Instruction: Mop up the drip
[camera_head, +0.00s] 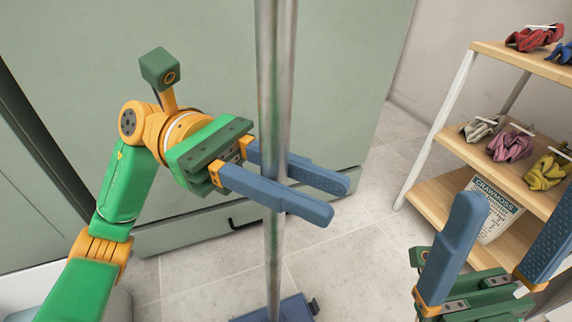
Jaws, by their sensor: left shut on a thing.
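A grey metal mop pole (272,110) stands nearly upright in the middle of the view. Its blue mop head (290,308) rests on the tiled floor at the bottom edge and is partly cut off. My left gripper (331,197) is shut on the mop pole, with one blue finger in front of it and one behind. My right gripper (522,205) is at the lower right, its two fingers wide apart with nothing between them. I see no drip on the visible floor.
A wooden shelf rack (432,196) with white legs stands at the right, holding several crumpled cloths. A printed sign (500,219) is on it behind my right gripper. A large grey-green cabinet (215,60) fills the back. Pale floor (365,255) is clear between them.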

